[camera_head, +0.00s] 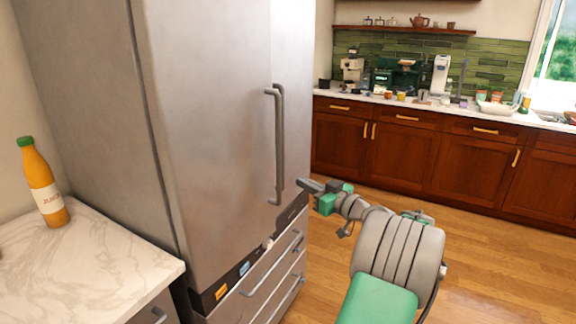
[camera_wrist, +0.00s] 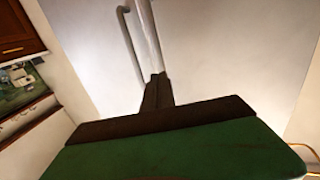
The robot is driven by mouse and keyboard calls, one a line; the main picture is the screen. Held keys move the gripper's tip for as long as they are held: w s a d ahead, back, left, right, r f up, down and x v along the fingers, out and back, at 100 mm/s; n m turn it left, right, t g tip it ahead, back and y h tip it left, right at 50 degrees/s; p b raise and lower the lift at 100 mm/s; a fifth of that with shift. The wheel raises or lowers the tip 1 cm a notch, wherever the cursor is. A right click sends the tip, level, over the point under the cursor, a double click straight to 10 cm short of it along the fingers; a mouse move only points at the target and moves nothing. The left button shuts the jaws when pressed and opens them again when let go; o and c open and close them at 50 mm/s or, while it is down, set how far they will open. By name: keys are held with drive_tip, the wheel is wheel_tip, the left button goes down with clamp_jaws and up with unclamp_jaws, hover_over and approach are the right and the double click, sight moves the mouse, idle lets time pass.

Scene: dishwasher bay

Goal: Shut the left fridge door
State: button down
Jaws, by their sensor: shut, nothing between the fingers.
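The fridge's left door (camera_head: 215,130) is a tall steel panel with a vertical bar handle (camera_head: 276,150) at its right edge. It looks close to flush with the fridge body; a dark line runs along its hinge side, and I cannot tell whether it is fully shut. The right door (camera_head: 297,100) shows as a narrow strip with its own handle close beside the first. My gripper (camera_head: 308,185) is shut and empty, just right of the lower handle ends. In the wrist view, my fingers (camera_wrist: 157,90) point toward the pale door fronts and handles (camera_wrist: 133,45). Contact is unclear.
Drawers (camera_head: 275,280) with bar handles lie below the doors. A marble counter (camera_head: 90,275) with an orange juice bottle (camera_head: 42,185) stands at the left. Wooden cabinets (camera_head: 400,155) with a cluttered worktop line the back. The wood floor (camera_head: 480,240) between is clear.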

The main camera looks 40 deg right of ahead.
drive_tip(key=w+p, duration=0.1)
drive_tip(key=w, duration=0.6)
drive_tip(key=shift+w, duration=0.3)
drive_tip(key=shift+a, duration=0.1)
